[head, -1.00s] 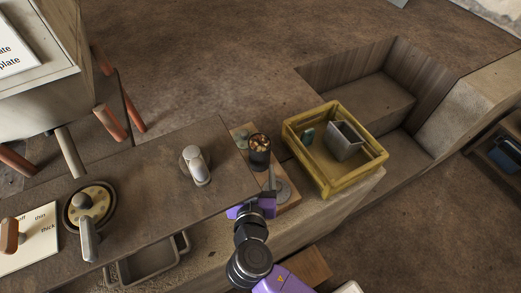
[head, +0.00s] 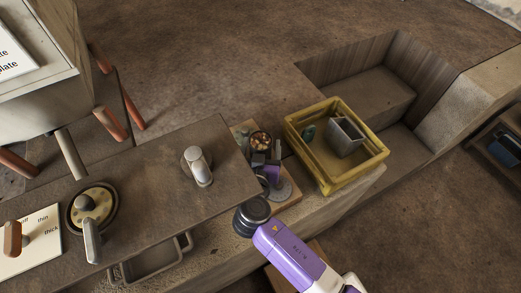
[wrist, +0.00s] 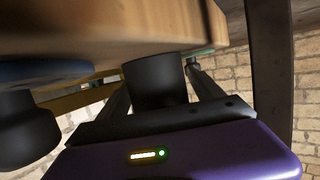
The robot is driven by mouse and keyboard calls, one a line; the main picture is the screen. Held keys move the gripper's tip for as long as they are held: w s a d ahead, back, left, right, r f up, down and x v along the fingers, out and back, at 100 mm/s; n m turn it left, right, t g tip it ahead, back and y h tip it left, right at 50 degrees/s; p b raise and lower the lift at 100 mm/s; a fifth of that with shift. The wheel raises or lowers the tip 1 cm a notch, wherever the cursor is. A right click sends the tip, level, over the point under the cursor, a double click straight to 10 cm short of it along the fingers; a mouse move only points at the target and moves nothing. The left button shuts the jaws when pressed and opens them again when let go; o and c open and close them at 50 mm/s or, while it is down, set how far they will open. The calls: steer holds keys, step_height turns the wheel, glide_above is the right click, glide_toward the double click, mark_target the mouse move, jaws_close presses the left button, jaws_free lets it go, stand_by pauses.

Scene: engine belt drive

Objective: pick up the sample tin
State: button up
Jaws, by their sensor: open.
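A dark round tin (head: 261,141) with brown lumps in its open top stands upright on a wooden board (head: 293,200); I take it to be the sample tin. My gripper (head: 266,160) is at its near side in the head view and hides its lower part. In the wrist view, the dark tin wall (wrist: 157,80) shows between the two fingers of my open gripper (wrist: 160,92). I cannot tell whether either finger touches it.
A grey disc (head: 282,189) lies on the board close by my gripper's right. A yellow crate (head: 309,168) holding a grey box (head: 346,137) stands further right. A counter (head: 150,210) with a grey-handled fitting (head: 198,166) is at left.

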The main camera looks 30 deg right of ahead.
mark_target(261, 140)
jaws_close()
stand_by(0.3)
steer(key=shift+r, duration=0.15)
steer(key=shift+r, duration=0.65)
steer(key=shift+s+a+r+b, duration=0.1)
steer(key=shift+s+r+b, duration=0.05)
steer(key=shift+r, duration=0.3)
steer(key=shift+s+a+r+b, duration=0.1)
steer(key=shift+r+b, duration=0.05)
steer(key=shift+r, duration=0.3)
steer(key=s+a+b, duration=0.3)
steer(key=s+a, duration=0.6)
steer(key=s, duration=0.5)
steer(key=shift+s+a, duration=0.25)
steer(key=shift+a, duration=0.05)
